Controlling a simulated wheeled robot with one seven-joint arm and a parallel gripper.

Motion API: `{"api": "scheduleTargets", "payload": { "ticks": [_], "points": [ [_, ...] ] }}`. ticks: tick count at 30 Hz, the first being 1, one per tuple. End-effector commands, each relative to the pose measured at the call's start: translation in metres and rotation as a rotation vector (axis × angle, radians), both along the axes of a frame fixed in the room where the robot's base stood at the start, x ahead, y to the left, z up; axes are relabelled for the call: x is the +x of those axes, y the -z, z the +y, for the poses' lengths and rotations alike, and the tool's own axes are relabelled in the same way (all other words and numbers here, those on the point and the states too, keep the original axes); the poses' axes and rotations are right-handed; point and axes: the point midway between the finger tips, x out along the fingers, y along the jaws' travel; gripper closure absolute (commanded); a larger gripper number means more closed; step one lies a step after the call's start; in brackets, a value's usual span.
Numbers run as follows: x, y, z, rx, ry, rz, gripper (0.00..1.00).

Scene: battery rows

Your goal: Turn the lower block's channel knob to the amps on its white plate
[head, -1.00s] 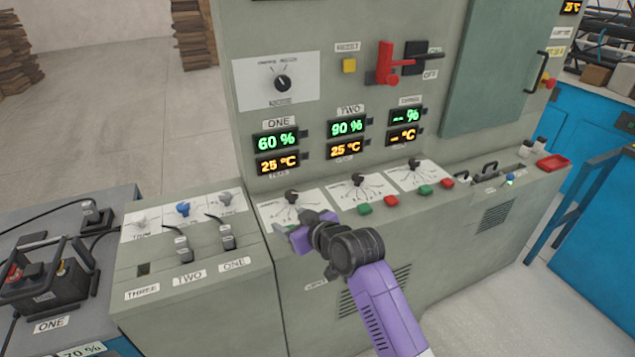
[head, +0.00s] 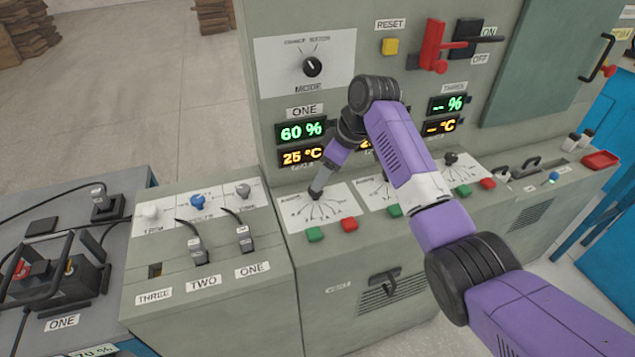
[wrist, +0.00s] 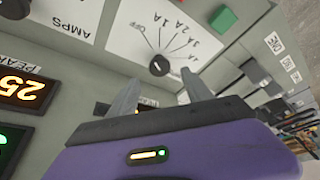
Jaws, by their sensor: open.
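The channel ONE dial plate (head: 335,212) is a white panel on the sloping desk, under the ONE display (head: 303,131) reading 60 %. In the wrist view the plate (wrist: 135,40) appears upside down, with lines fanning out to OFF and amp marks. Its black knob (wrist: 160,65) lies just beyond and between my open fingertips, with clear gaps. I cannot tell the knob's exact setting.
Green (head: 315,234) and red (head: 349,224) buttons sit just in front of the plate. My arm covers much of display TWO and part of its dial plate. A block labelled ONE (head: 61,321) stands at left. Cable plugs (head: 197,250) stand on the left desk.

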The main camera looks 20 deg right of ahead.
Motion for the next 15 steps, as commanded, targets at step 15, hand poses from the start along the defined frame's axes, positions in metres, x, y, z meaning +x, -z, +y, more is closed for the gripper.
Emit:
{"api": "scheduleTargets", "payload": {
  "ticks": [15],
  "points": [
    [0.015,0.051,0.015,0.000,0.002,-0.002,0.42]
  ]
}}
